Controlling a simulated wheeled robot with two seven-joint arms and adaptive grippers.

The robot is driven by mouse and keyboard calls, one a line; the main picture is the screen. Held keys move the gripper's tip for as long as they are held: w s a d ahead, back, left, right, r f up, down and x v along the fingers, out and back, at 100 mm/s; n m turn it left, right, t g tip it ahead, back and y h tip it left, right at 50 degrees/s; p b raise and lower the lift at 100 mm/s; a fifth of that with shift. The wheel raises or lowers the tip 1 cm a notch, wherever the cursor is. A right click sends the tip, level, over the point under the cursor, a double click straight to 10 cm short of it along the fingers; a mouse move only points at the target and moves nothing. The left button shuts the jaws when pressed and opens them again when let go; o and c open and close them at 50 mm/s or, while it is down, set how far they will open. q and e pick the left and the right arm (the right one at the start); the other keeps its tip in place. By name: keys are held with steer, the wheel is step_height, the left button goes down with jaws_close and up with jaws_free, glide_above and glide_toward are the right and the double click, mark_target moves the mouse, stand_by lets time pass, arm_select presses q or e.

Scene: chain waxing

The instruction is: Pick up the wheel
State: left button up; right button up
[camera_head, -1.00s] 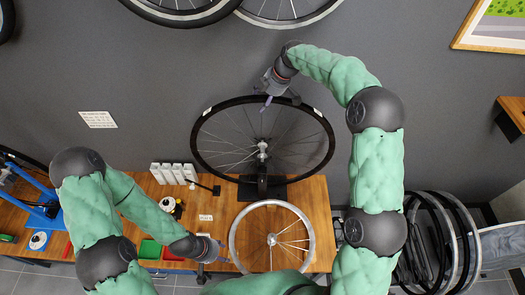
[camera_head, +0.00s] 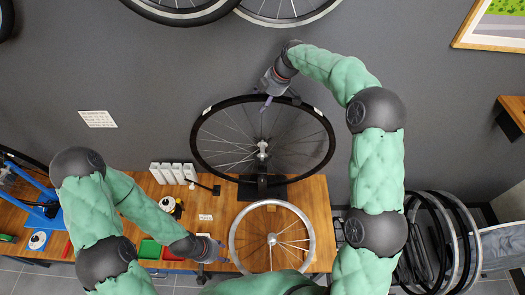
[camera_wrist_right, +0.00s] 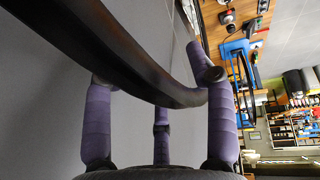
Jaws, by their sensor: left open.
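A black-rimmed wheel (camera_head: 199,124) stands upright on a dark stand (camera_head: 262,189) at the back of the bench. A silver-rimmed wheel (camera_head: 234,241) lies in front of it on the bench. My right gripper (camera_head: 266,103) is at the top of the black rim. In the right wrist view the dark rim (camera_wrist_right: 130,68) crosses among the purple fingers of my right gripper (camera_wrist_right: 160,105); I cannot tell whether they grip it. My left gripper (camera_head: 221,252) is open and empty, low over the bench, just left of the silver wheel.
Several wheels (camera_head: 440,240) stand at the right. More wheels hang on the wall above.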

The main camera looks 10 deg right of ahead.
jaws_close()
steer(key=shift+r, duration=0.15)
steer(key=shift+w, duration=0.1)
